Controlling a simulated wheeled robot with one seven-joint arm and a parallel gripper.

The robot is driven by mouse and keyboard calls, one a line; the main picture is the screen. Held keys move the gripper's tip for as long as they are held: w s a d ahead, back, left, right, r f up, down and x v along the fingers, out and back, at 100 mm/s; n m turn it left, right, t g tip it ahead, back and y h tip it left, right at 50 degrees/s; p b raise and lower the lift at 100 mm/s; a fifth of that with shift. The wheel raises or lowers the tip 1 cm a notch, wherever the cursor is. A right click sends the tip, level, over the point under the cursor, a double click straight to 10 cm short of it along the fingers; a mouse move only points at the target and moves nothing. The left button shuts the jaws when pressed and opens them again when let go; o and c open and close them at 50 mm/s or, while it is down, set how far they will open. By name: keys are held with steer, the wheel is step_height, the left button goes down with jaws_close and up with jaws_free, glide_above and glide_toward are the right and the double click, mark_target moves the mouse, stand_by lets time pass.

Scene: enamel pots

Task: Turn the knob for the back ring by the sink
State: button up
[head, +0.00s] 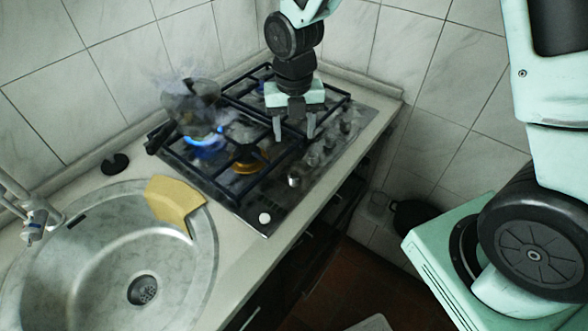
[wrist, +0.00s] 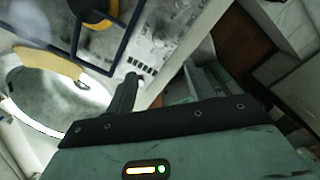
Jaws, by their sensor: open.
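The black gas hob (head: 265,205) has a row of small knobs (head: 313,159) along its front edge, running toward the far right corner. Their markings are too small to read, so I cannot tell which one serves the back ring by the sink. That back ring (head: 205,140) burns with a blue flame under a dark, smoking pot (head: 190,103). My gripper (head: 294,130) is open and empty, fingers pointing down above the hob's right part, behind the knobs and apart from them. In the wrist view one finger (wrist: 125,96) shows; no knob is clear there.
The sink (head: 100,250) lies left of the hob, with a yellow cloth (head: 172,202) over its rim. A small white round thing (head: 264,218) is at the hob's front left corner. Dark pan supports stand beneath my gripper. The counter's front strip is clear.

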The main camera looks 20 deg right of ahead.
mark_target(294, 174)
step_height(294, 174, down, 15)
steer(key=p, duration=0.2)
steer(key=shift+r+p, duration=0.15)
steer(key=shift+p, duration=0.15)
